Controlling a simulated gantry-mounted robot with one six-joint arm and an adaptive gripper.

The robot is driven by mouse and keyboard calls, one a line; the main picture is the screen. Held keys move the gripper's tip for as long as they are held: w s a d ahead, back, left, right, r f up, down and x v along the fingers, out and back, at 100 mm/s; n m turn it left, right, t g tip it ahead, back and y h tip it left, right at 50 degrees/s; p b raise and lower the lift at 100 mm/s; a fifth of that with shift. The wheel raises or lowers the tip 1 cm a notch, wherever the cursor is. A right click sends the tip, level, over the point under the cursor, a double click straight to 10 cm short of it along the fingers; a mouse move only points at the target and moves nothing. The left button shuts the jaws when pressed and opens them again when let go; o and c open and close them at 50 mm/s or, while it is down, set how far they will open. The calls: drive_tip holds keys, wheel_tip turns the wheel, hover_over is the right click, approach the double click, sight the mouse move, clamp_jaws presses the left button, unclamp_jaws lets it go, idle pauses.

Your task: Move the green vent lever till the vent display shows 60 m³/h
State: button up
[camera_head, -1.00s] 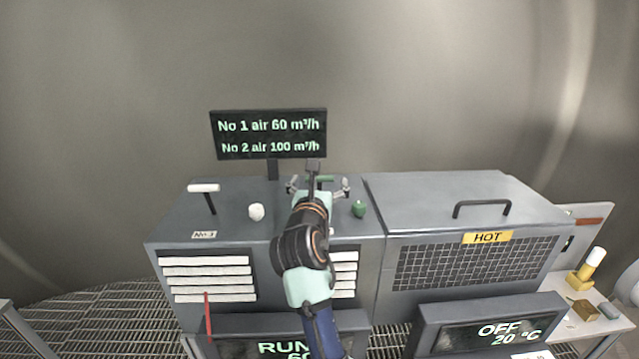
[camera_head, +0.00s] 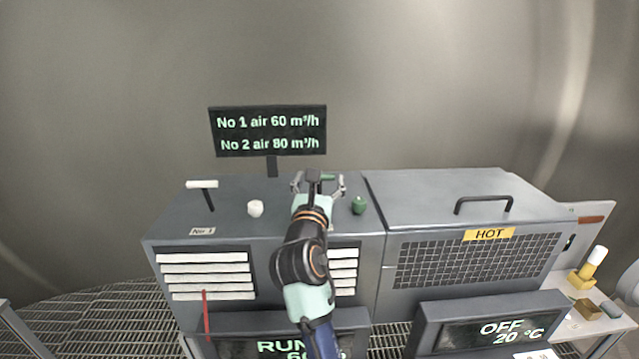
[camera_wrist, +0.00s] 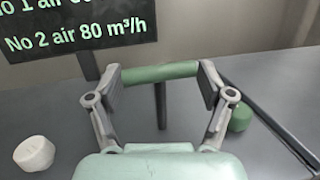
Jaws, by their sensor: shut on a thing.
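The green vent lever (camera_wrist: 160,73) is a horizontal green bar on a dark post, seen in the wrist view between my fingertips. My gripper (camera_head: 319,180) is shut on the green bar, one finger at each end, above the grey cabinet top (camera_head: 235,230). The vent display (camera_head: 268,131) stands behind the cabinet and reads No 1 air 60 m³/h and No 2 air 80 m³/h. My arm hides part of the cabinet front and top.
A white-handled lever (camera_head: 202,185) stands at the left of the cabinet top. A white knob (camera_head: 255,208) and a green knob (camera_head: 358,205) flank my arm. The right cabinet has a handle (camera_head: 483,200) and a HOT label (camera_head: 489,234).

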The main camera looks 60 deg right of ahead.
drive_tip(key=o, duration=1.6)
drive_tip(key=shift+a, duration=0.1)
drive_tip(key=v, duration=1.2)
